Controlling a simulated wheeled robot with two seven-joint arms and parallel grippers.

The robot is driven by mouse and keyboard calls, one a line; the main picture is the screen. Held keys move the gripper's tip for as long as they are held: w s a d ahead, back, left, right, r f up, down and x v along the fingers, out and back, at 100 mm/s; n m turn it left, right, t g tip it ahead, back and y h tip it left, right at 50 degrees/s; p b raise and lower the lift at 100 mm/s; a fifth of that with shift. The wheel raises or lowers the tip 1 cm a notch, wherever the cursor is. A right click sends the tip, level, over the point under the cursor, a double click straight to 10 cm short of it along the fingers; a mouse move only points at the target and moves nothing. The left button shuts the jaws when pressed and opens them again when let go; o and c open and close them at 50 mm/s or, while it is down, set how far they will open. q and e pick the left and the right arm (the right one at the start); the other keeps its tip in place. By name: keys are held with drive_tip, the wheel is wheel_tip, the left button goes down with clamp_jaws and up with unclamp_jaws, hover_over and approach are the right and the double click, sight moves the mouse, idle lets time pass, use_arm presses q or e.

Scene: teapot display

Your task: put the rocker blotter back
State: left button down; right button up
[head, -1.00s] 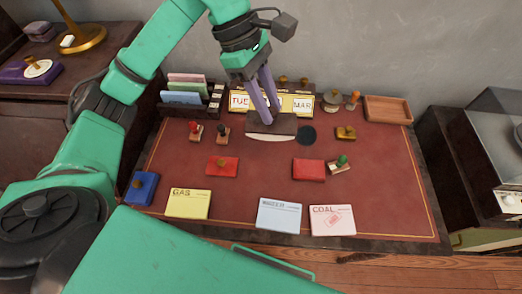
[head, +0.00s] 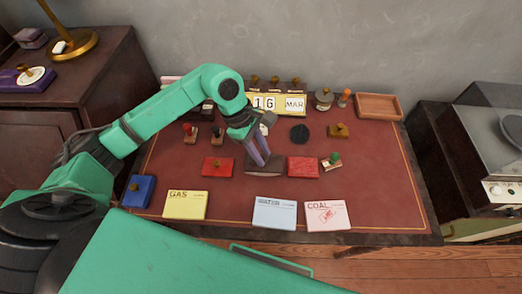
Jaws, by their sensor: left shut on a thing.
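The rocker blotter (head: 264,167) is a dark brown block, in the head view between two red pads, over the middle of the red desk top. My left gripper (head: 258,157) is shut on it from above, its two purple-grey fingers reaching down to its top. I cannot tell whether the blotter touches the desk or hangs just above it. Its pale underside is hardly seen. My right gripper is not in view.
Red pads lie left (head: 217,167) and right (head: 303,167) of the blotter. Yellow, blue and pink (head: 325,222) cards line the front. Behind are stamps, a round black disc (head: 300,133), a date calendar (head: 285,102) and an empty wooden tray (head: 378,107). The desk's right side is clear.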

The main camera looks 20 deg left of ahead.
use_arm(q)
drive_tip(key=c, duration=0.8)
unclamp_jaws()
drive_tip(key=shift+o, duration=0.9)
drive_tip(key=shift+r+p, duration=0.25)
drive_tip(key=shift+p, duration=0.05)
drive_tip(key=b+v, duration=0.2)
drive_tip(key=v, duration=0.9)
drive_tip(key=shift+a+r, duration=0.15)
drive_tip(key=shift+r, duration=0.2)
